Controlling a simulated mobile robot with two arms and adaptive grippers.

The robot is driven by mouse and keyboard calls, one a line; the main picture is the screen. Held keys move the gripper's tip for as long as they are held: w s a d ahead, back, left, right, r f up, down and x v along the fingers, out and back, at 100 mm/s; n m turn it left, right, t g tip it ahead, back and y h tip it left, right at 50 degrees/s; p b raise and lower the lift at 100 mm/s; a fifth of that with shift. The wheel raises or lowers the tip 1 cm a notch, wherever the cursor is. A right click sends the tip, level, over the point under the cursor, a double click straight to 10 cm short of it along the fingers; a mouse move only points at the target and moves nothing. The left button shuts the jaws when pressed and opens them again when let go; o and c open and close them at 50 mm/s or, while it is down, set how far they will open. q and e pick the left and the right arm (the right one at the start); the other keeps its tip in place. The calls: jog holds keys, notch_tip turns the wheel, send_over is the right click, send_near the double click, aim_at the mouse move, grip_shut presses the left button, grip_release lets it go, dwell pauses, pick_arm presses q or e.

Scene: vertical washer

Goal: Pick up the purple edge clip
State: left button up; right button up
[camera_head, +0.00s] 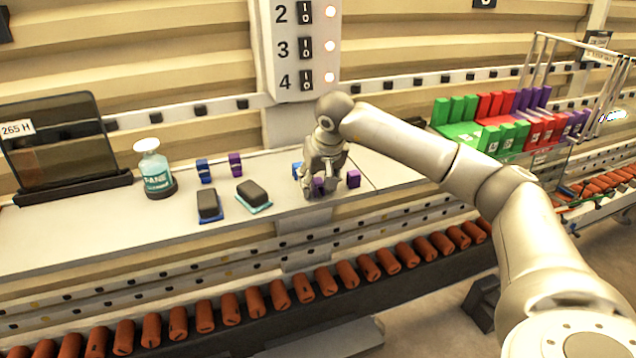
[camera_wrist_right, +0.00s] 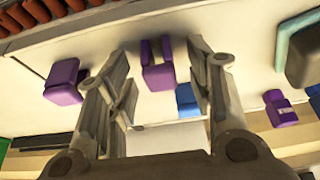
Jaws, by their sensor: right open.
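My right gripper (camera_head: 329,187) is open over the shelf, fingers pointing down. A purple edge clip (camera_head: 319,184) shows at its fingers in the head view. In the right wrist view this purple clip (camera_wrist_right: 157,66) appears between the two open fingers (camera_wrist_right: 158,50), with no visible grip on it. A second purple clip (camera_head: 354,178) stands just right of the gripper in the head view; it is at the left in the wrist view (camera_wrist_right: 65,81). A third purple clip (camera_head: 235,163) stands further left, beside a blue clip (camera_head: 203,170). My left gripper is out of view.
Another blue clip (camera_head: 297,171) is close behind the gripper, partly hidden. Red and green blocks (camera_head: 480,133) are at the right. Orange rollers (camera_head: 205,313) run below the shelf.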

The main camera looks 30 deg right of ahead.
jog(key=c, duration=0.8)
jog(key=shift+r, duration=0.1)
